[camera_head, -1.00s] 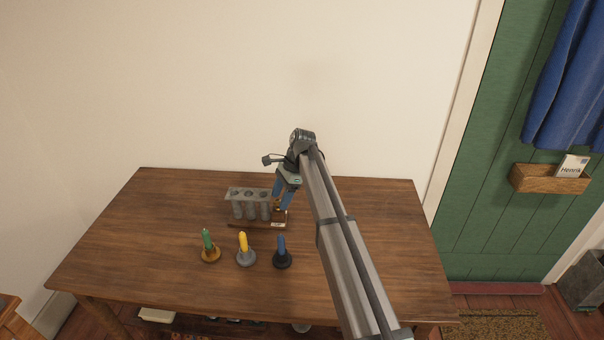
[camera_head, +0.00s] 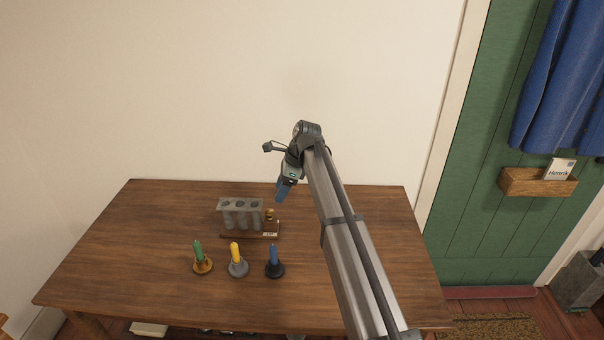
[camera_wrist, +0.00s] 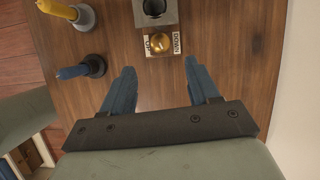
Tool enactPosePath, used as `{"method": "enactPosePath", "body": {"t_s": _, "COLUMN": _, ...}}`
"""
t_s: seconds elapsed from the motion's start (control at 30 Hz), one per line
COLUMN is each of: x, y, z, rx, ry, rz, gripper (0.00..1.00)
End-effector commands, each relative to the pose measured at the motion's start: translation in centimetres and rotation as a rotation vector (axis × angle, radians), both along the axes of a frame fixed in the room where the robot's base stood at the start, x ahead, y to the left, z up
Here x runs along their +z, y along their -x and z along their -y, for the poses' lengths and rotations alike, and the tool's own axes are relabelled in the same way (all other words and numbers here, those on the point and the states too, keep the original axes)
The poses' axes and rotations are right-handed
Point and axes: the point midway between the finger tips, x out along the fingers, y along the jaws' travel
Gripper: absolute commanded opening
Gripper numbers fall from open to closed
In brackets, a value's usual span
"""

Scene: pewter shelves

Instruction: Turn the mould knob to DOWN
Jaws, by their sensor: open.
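The grey candle mould (camera_head: 226,206), a block of several upright tubes, stands on a wooden base on the table. The brass mould knob (camera_head: 270,214) sits at the base's right end. In the wrist view the round knob (camera_wrist: 158,43) lies on a pale plate whose DOWN lettering (camera_wrist: 177,42) is at the right, with a partly covered mark at the left. I cannot tell which way the knob points. My gripper (camera_head: 281,193) has blue fingers and is above the knob, apart from it. In the wrist view my gripper (camera_wrist: 160,84) is open and empty.
Green (camera_head: 198,250), yellow (camera_head: 235,252) and blue (camera_head: 274,256) candles stand in holders in front of the mould. The wooden table (camera_head: 350,215) is clear at the right and left. A wall is behind; a green door (camera_head: 480,200) with a wooden letter box (camera_head: 520,183) is at the right.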

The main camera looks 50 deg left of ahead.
Motion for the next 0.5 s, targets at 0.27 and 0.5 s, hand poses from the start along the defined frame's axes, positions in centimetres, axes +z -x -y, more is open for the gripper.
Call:
{"method": "enactPosePath", "body": {"t_s": 0.27, "x": 3.9, "y": -1.3, "z": 1.1, "rx": 0.000, "ry": 0.000, "rz": 0.000, "gripper": 0.60}}
{"method": "enactPosePath", "body": {"t_s": 0.5, "x": 5.1, "y": -2.6, "z": 2.4, "rx": -0.044, "ry": 0.070, "rz": 0.030, "gripper": 0.60}}
